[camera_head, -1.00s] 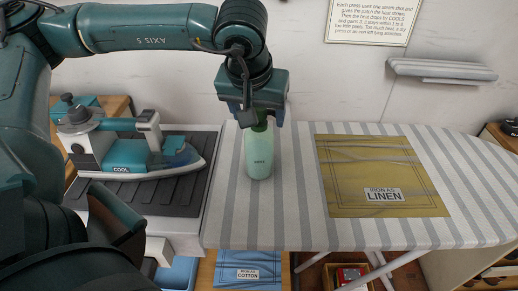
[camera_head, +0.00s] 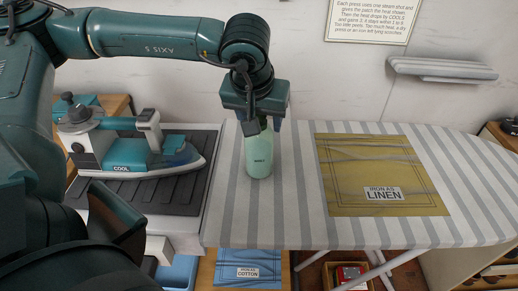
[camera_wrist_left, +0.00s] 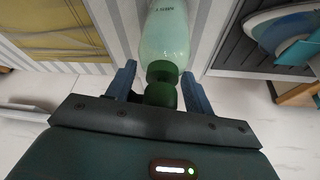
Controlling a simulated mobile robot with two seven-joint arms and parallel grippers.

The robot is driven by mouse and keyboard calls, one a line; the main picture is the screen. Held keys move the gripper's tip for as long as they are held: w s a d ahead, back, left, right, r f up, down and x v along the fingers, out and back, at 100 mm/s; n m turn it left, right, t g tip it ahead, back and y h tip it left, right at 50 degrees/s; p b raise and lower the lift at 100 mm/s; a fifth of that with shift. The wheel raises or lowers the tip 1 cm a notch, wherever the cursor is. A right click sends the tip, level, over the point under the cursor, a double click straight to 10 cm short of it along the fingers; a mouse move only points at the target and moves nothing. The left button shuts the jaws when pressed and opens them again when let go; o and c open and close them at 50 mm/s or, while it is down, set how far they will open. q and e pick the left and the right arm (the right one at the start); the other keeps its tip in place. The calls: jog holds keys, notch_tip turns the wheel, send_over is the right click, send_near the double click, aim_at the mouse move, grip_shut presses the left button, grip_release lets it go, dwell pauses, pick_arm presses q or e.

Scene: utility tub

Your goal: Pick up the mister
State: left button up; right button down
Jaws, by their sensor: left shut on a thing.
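The mister (camera_head: 259,156) is a pale green bottle with a dark green top, upright over the striped ironing board (camera_head: 300,228). My left gripper (camera_head: 263,125) comes down from above and is shut on the mister's top. In the left wrist view, the mister's body (camera_wrist_left: 165,38) and dark green neck show between the two fingers of my left gripper (camera_wrist_left: 160,82). I cannot tell whether the bottle's base touches the board. My right gripper is not in view.
A teal iron (camera_head: 140,150) rests on a dark ribbed mat left of the mister. An olive linen cloth (camera_head: 372,170) lies to the right on the board. A blue cotton cloth (camera_head: 248,262) lies below the board.

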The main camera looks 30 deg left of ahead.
pick_arm(q)
grip_shut()
